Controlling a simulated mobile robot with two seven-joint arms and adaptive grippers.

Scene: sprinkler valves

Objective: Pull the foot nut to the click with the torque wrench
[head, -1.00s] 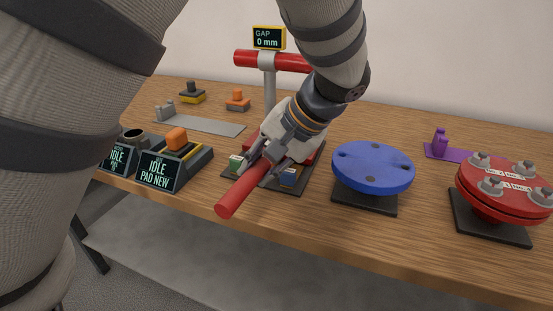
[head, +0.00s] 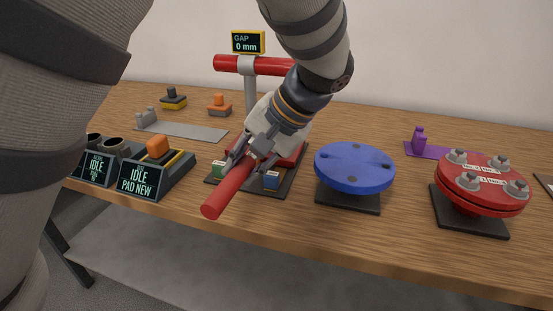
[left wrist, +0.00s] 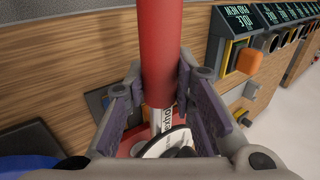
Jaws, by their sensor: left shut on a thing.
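The torque wrench shows as a thick red handle (head: 226,193) pointing toward the table's front edge. My left gripper (head: 246,164) is shut around this handle. In the left wrist view the red handle (left wrist: 160,45) lies between the two fingers, with a white, lettered shaft (left wrist: 161,121) beyond it. A round, pale dial-like part is partly covered by the gripper there. The red foot (head: 297,155) of the grey post sits on a dark plate (head: 284,187). The foot nut and the wrench's head are hidden behind the hand. My right gripper is not in view.
The blue disc (head: 354,168) and bolted red flange (head: 482,190) stand to the right. The IDLE / PAD NEW station (head: 143,180) is left. A display (head: 248,42) above the red pipe reads GAP 0 mm.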

